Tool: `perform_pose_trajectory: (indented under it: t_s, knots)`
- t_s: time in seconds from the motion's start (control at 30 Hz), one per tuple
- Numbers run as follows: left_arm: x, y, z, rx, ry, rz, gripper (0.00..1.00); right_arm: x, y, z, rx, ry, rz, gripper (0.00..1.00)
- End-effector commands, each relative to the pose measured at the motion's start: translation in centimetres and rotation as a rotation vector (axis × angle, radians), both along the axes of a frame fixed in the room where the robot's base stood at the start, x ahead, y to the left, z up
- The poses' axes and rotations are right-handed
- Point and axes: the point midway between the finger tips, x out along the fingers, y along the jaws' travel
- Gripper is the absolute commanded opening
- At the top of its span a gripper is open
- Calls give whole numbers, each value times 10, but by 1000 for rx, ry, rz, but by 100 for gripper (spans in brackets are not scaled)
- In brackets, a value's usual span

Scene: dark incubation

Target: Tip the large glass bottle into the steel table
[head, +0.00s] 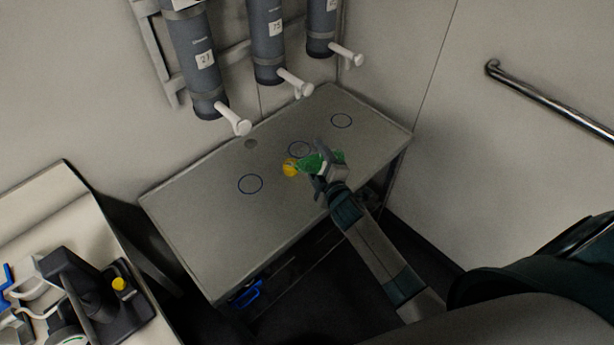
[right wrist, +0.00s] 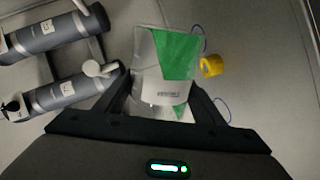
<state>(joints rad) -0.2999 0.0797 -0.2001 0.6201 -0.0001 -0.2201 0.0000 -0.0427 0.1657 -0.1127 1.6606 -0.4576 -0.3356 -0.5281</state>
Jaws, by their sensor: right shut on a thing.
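The large glass bottle (head: 312,163) shows as a clear body with green in it and a yellow top (head: 290,168). It is tipped over, with the yellow top toward the left. My right gripper (head: 328,176) is shut on it above the steel table (head: 215,225). In the right wrist view the bottle (right wrist: 178,55) lies between the fingers of my right gripper (right wrist: 160,100), and its yellow top (right wrist: 211,65) points right. I cannot tell whether anything flows out. My left gripper is not in view.
A side bench with a black device (head: 95,295) stands at left. A metal rail (head: 550,103) is at right.

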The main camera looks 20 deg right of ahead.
Motion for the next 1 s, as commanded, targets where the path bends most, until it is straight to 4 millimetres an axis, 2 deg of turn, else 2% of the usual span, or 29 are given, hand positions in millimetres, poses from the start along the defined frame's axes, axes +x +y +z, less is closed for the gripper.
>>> perform_pose_trajectory:
  t_s: [0.43, 1.0]
  knots:
    - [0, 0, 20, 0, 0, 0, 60, 1, -2, 17, -131, 19, 1, 23]
    - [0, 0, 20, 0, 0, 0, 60, 0, -2, 17, -152, 24, 0, 23]
